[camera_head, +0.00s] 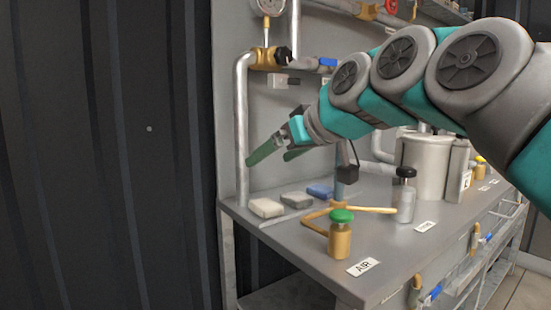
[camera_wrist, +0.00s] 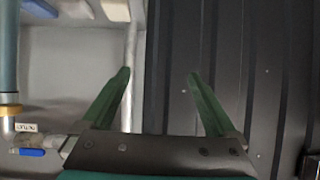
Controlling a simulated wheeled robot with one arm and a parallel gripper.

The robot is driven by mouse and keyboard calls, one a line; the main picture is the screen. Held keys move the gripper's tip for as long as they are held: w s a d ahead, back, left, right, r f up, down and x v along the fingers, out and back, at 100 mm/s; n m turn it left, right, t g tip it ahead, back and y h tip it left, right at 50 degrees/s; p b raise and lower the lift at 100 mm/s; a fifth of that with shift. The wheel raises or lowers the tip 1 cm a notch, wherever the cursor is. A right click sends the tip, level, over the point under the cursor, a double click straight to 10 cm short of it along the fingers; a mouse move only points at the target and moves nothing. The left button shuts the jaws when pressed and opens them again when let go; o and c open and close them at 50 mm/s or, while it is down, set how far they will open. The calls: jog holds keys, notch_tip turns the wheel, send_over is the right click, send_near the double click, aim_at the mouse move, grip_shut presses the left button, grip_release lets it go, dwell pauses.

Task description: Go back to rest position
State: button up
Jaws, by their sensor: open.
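My gripper (camera_head: 277,154) is in the air above the left end of the grey bench (camera_head: 405,250), in front of the grey back panel. Its two green fingers are spread and nothing is between them. In the wrist view my gripper (camera_wrist: 160,80) is open too, with the pipe edge of the bench and a dark ribbed wall behind it. My teal and grey arm reaches in from the right in the head view and hides part of the panel.
On the bench are a green-capped brass bottle (camera_head: 340,236), a black-capped grey bottle (camera_head: 404,197), a white block (camera_head: 266,208), a grey block (camera_head: 297,200), a blue block (camera_head: 320,191) and a metal canister (camera_head: 427,165). A vertical pipe (camera_head: 242,130) stands close to my gripper. A dark wall (camera_head: 110,160) fills the left.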

jog(key=shift+f, duration=0.25)
jog(key=s+d+f+m+g+h, duration=0.1)
jog(key=s+d+f+g+h, duration=0.15)
jog(key=s+f, duration=0.6)
jog(key=s+d+f+m+g+h, duration=0.1)
jog(key=s+f+m+g, duration=0.15)
jog(key=f, duration=1.15)
jog(key=s+d+f+m+g+h, duration=0.1)
jog(key=s+d+f+g, duration=0.2)
jog(key=s+f, duration=0.6)
jog(key=s+d+f+m+g+h, duration=0.2)
jog(key=s+d+f, duration=0.4)
jog(key=s+f, duration=0.3)
jog(key=s+g, duration=0.1)
jog(key=s, duration=0.3)
jog(key=shift+d+g, duration=0.25)
jog(key=shift+g, duration=0.05)
jog(key=shift+w+h, duration=0.1)
jog(key=shift+h, duration=0.15)
